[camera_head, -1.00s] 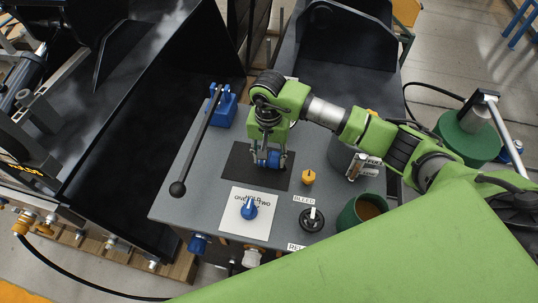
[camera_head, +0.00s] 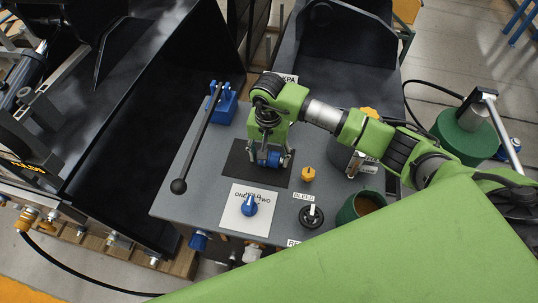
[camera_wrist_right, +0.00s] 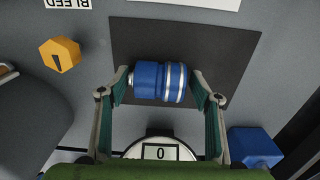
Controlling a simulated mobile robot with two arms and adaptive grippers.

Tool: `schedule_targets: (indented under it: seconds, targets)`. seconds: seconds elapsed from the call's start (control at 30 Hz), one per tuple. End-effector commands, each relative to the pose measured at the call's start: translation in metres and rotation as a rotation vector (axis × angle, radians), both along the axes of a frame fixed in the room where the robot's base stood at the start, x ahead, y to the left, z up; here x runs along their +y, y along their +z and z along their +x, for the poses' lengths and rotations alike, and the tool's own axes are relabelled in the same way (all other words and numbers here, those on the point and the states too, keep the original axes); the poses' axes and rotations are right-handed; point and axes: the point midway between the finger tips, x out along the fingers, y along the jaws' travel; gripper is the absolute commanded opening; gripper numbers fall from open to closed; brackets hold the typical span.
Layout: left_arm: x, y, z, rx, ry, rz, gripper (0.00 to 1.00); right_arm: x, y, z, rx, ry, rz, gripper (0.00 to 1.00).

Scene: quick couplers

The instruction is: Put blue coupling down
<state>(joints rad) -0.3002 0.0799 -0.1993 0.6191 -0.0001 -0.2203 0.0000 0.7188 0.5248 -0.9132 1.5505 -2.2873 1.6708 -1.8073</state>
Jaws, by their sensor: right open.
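The blue coupling (camera_head: 270,159) lies on its side on the black mat (camera_head: 238,171) on the grey panel. The right wrist view shows the blue coupling (camera_wrist_right: 160,82) with its silver rings, lying on the black mat (camera_wrist_right: 225,45). My right gripper (camera_head: 271,160) reaches down over it, with one finger at each end of the coupling. In the right wrist view the fingers of my right gripper (camera_wrist_right: 162,90) are open around the coupling; whether they touch its ends is hard to tell. My left gripper is not in view.
A green cup (camera_head: 347,214) stands at the right edge. A gauge reading 0 (camera_wrist_right: 160,152) shows in the wrist view.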

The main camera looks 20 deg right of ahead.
Motion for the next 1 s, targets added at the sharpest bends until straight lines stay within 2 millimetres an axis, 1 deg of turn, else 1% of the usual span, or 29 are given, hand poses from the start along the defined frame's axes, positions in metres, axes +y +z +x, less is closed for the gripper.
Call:
schedule_targets:
  seconds: [0.17, 0.4, 0.5, 0.6, 0.73, 1.0]
  targets:
    - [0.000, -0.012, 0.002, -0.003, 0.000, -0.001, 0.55, 0.000, 0.028, 0.003, -0.009, 0.002, 0.000, 0.59]
    - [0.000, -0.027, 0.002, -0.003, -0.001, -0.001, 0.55, 0.000, 0.081, 0.003, -0.007, 0.001, 0.000, 0.59]
    - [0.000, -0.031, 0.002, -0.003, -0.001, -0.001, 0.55, 0.000, 0.098, 0.002, -0.006, 0.002, 0.000, 0.59]
    - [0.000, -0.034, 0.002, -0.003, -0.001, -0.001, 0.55, 0.001, 0.110, 0.002, -0.004, 0.000, 0.000, 0.59]
    - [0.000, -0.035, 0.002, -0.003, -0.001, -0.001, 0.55, 0.001, 0.119, 0.001, -0.001, 0.000, 0.000, 0.59]
    - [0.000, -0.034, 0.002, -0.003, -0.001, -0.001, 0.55, 0.001, 0.120, 0.001, -0.001, 0.000, 0.001, 0.59]
